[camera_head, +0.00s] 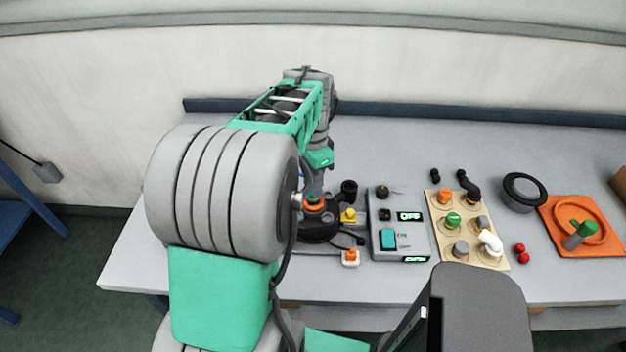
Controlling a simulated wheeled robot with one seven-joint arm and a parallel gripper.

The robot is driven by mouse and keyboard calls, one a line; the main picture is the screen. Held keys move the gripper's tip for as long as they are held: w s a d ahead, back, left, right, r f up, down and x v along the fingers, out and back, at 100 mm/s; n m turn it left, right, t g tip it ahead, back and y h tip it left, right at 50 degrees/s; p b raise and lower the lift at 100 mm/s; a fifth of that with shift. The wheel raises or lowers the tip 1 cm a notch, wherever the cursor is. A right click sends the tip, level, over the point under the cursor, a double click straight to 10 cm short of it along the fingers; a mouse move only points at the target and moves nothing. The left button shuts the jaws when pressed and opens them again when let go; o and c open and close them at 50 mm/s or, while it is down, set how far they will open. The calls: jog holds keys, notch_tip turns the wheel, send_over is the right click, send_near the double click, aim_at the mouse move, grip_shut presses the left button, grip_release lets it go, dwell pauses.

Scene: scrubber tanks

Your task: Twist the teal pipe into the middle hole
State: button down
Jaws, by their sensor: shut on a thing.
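My gripper (314,190) points down at the left part of the table, over a round black base (318,232). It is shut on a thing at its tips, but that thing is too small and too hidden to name. An orange ring or collar (314,204) shows right below the fingers, on top of the black base. I cannot make out the teal pipe for certain. I cannot tell which opening is the middle hole. My arm hides the left side of the base.
A grey panel (412,232) with a teal switch (388,239) stands right of the base. Farther right are a beige board (436,236) with several fittings, a black ring-shaped part (524,192) and an orange tray (557,238) holding a green-topped grey piece (578,236). Small yellow and orange pieces lie near the base.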

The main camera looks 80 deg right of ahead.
jog(key=shift+f, duration=0.1)
jog(key=shift+f+b, duration=0.3)
jog(key=shift+f, duration=0.1)
jog(key=shift+f, duration=0.15)
dwell(0.3)
jog(key=shift+f, duration=0.3)
jog(key=shift+f+b, duration=0.3)
jog(key=shift+b, duration=0.05)
dwell(0.6)
jog(key=c, duration=1)
grip_release()
jog(key=shift+o, duration=0.5)
